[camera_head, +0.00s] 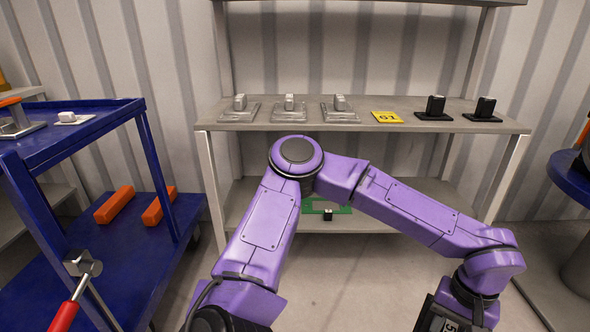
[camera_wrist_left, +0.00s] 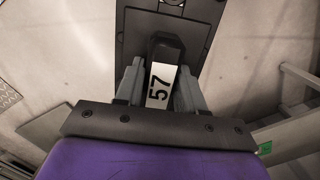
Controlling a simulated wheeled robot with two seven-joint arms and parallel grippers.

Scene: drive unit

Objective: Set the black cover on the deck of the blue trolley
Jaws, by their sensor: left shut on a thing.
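My left gripper (camera_wrist_left: 160,88) is shut on the handle of a black cover (camera_wrist_left: 208,22), a dark flat plate whose handle has a white label reading 57. In the head view the left arm bends across the middle, and its wrist end is at the bottom right, partly cut off. The blue trolley (camera_head: 140,108) stands at the left. Its upper deck holds a small white block (camera_head: 68,117) and a grey plate at the left edge. Its lower deck holds two orange blocks (camera_head: 115,204). My right gripper is not in view.
A shelf (camera_head: 365,126) at the back holds three silver handled plates (camera_head: 289,110), a yellow tag (camera_head: 387,117) and two black handled plates (camera_head: 434,112). A green piece (camera_head: 340,210) lies on its lower board. A red-handled tool (camera_head: 66,315) is front left. A round blue table (camera_head: 567,178) stands right.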

